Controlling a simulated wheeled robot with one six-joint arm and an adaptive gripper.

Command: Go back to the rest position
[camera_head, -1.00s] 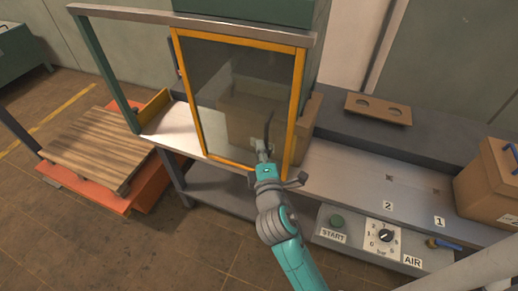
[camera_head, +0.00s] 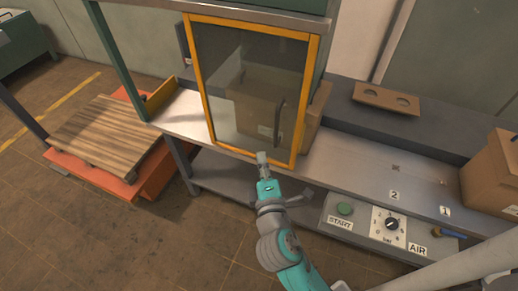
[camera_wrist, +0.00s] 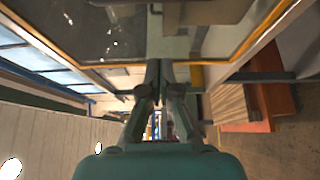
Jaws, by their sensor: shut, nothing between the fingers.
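My gripper (camera_head: 262,158) is shut and empty. In the head view it is in front of the lower edge of the yellow-framed glass door (camera_head: 205,105). It is below and left of the door's dark handle (camera_head: 279,118), apart from it. In the wrist view the shut fingers (camera_wrist: 160,72) point toward the door's yellow frame (camera_wrist: 255,40). A cardboard box (camera_head: 245,108) shows through the glass.
The bench (camera_head: 350,170) carries a panel with a START button (camera_head: 345,209), a bar dial (camera_head: 391,224) and an AIR valve (camera_head: 440,233). Another cardboard box (camera_head: 490,180) stands at the right. A wooden pallet (camera_head: 108,130) is at the left. The floor before the bench is clear.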

